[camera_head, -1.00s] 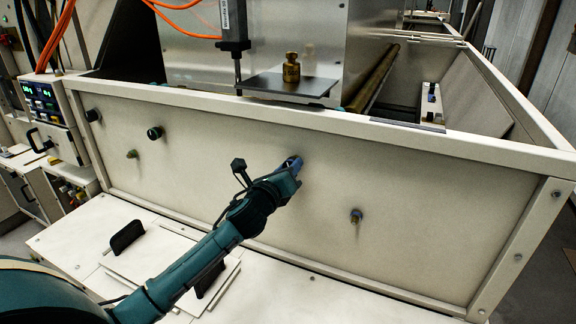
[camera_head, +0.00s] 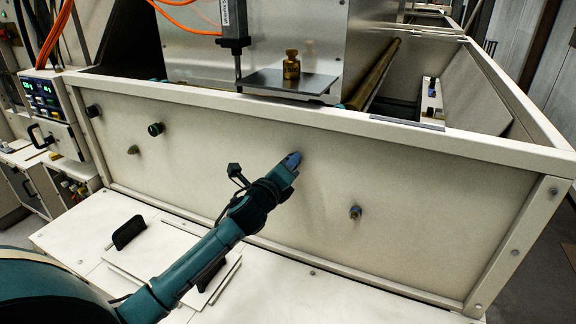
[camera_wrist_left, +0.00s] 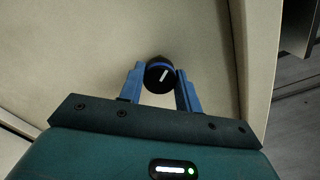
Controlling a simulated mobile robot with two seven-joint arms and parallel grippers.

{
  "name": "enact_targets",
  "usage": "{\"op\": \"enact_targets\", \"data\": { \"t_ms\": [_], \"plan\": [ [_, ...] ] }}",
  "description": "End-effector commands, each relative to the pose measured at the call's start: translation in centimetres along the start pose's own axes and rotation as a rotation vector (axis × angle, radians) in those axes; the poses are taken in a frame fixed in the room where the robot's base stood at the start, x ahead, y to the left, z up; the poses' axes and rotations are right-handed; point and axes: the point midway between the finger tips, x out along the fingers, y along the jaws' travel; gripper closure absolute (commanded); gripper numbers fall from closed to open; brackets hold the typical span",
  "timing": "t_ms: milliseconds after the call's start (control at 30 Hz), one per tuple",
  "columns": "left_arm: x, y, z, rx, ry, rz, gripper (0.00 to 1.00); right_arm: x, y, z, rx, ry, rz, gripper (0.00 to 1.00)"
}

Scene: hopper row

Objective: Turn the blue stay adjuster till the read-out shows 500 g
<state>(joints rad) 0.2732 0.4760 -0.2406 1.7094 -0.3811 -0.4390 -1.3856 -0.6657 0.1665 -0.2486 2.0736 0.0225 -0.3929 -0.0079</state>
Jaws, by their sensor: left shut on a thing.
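In the left wrist view, the adjuster (camera_wrist_left: 159,74) is a round black knob with a blue ring and a white mark on its face, the mark tilted a little right of upright. The blue fingers of my left gripper (camera_wrist_left: 160,88) are on either side of it, shut on it. In the head view, my left gripper (camera_head: 291,160) is at the middle of the pale front panel (camera_head: 240,165) and hides the knob. The read-out (camera_head: 43,92) is at the far left with green lit digits, too small to read. My right gripper is not in view.
A brass weight (camera_head: 291,66) stands on a dark plate (camera_head: 289,82) above the panel's top rim. Black handles (camera_head: 128,233) stand on the lower ledge.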

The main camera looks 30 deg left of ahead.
Motion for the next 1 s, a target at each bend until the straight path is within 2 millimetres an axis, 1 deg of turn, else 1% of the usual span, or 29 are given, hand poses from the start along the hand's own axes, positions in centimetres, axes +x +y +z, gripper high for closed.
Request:
{"op": "enact_targets", "data": {
  "t_ms": [67, 100, 333, 567, 667, 767, 833, 1000],
  "plan": [
    [0.0, 0.0, 0.1, 0.001, -0.001, 0.001, 0.89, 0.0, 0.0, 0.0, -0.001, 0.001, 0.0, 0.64],
    [0.0, 0.0, 0.1, 0.001, -0.001, 0.001, 0.64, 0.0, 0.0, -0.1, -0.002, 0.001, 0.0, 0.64],
    [0.0, 0.0, 0.0, 0.001, -0.001, 0.0, 0.45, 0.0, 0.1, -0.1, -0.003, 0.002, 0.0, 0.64],
    [0.0, 0.0, 0.0, 0.002, -0.001, 0.0, 0.45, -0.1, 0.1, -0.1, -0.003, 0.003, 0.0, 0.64],
    [-0.4, 0.0, 0.0, 0.002, 0.0, 0.0, 0.45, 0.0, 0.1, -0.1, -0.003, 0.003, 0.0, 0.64],
    [-1.5, 0.1, -0.1, 0.001, 0.001, -0.001, 0.45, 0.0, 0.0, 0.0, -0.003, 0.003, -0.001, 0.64],
    [-2.7, 0.1, -0.1, 0.003, 0.001, 0.001, 0.45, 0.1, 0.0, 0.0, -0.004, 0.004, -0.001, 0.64],
    [-6.6, 0.2, -0.2, 0.004, 0.003, 0.0, 0.45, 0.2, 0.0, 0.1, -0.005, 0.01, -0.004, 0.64]
  ]
}}
